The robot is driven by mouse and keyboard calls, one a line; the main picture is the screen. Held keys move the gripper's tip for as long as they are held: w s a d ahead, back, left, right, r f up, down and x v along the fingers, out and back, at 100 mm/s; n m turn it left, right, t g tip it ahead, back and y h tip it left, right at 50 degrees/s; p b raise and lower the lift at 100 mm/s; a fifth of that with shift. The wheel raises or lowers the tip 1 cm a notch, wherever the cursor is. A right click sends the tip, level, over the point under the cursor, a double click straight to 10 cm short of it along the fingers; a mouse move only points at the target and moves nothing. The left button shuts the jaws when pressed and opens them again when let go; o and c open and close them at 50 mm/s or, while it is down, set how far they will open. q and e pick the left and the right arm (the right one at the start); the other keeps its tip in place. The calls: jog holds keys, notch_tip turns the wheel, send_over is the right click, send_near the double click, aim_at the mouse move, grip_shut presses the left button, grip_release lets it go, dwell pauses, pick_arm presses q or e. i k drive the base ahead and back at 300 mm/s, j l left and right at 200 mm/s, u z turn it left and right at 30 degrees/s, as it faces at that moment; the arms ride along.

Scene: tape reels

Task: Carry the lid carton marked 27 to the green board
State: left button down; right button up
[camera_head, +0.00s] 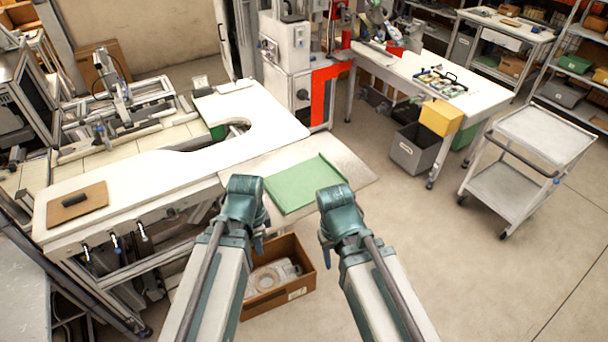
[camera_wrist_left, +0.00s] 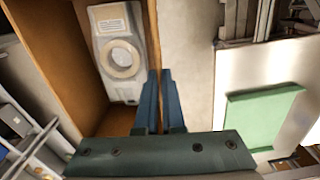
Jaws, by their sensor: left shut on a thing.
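The open brown carton (camera_head: 309,267) is below and between my forearms in the head view, with a pale label on its near side too small to read. A clear case with a ring-shaped reel (camera_wrist_left: 122,55) lies inside it. My left gripper (camera_head: 259,245) is shut on the carton's wall (camera_wrist_left: 152,22), as the left wrist view shows. I cannot tell whether the carton touches the floor. My right gripper (camera_head: 325,254) points down to the right of the carton; its fingers are too unclear to read. The green board (camera_head: 305,184) lies flat on the bench end beyond the carton.
The white bench (camera_head: 130,187) runs to the left, with a brown board (camera_head: 77,204) on it. A grey cart (camera_head: 525,150) stands at the right. A grey bin (camera_head: 412,150) and a yellow bin (camera_head: 441,117) are at the back table.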

aim_at(304, 181)
jog(key=i, duration=0.8)
jog(key=i+l, duration=0.25)
jog(key=l, duration=0.2)
